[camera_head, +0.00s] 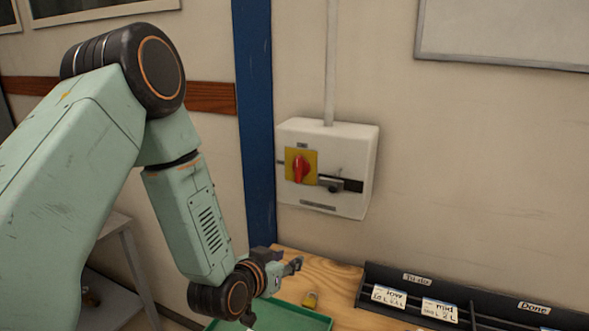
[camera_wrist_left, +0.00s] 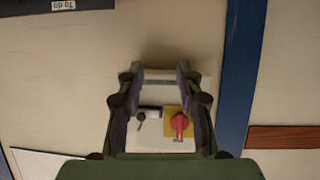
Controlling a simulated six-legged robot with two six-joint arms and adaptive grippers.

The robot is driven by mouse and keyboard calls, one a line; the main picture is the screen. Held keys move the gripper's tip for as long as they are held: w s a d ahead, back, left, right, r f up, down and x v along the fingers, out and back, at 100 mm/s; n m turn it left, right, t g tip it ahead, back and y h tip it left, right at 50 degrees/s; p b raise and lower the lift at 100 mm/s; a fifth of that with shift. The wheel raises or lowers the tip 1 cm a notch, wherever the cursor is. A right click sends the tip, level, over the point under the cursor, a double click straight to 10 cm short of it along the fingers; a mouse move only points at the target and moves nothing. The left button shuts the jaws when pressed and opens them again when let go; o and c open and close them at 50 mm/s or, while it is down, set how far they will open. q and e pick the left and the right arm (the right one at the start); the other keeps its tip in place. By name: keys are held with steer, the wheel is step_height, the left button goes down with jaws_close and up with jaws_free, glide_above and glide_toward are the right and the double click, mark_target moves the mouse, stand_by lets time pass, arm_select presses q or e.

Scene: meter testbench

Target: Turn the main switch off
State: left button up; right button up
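The main switch is a red knob (camera_head: 300,168) on a yellow plate (camera_head: 312,157), set in a white box (camera_head: 350,145) on the wall. The red handle stands roughly upright, below a small label. In the left wrist view the red knob (camera_wrist_left: 180,124) appears upside down, seen between my finger bars. My left gripper (camera_head: 296,265) is below the box, over the workbench, and apart from the switch. In the left wrist view its fingers (camera_wrist_left: 160,72) are spread, with nothing held. My right gripper is in neither view.
A grey conduit (camera_head: 330,60) runs up from the box. A blue post (camera_head: 256,120) stands close left of it. A black label rack (camera_head: 450,307) and a green tray (camera_head: 290,317) sit on the wooden bench (camera_head: 340,285).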

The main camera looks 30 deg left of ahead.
mark_target(297, 169)
arm_select(q)
steer(key=w+a+r+t+y, duration=0.1)
steer(key=w+a+r+t, duration=0.15)
steer(key=r, duration=0.45)
steer(key=w+a+r+t, duration=0.2)
steer(key=w+r+t, duration=0.15)
steer(key=r, duration=0.35)
steer(key=shift+g, duration=0.5)
steer(key=w, duration=0.4)
steer(key=w+p, duration=0.1)
steer(key=w, duration=0.1)
steer(key=shift+w+a+r, duration=0.1)
steer(key=shift+w+a, duration=0.15)
steer(key=shift+w, duration=0.4)
steer(key=shift+w+d+r, duration=0.1)
steer(key=shift+w+d, duration=0.1)
steer(key=shift+w, duration=0.1)
steer(key=shift+a, duration=0.15)
steer(key=shift+w, duration=0.1)
steer(key=shift+c, duration=1.3)
jaws_close()
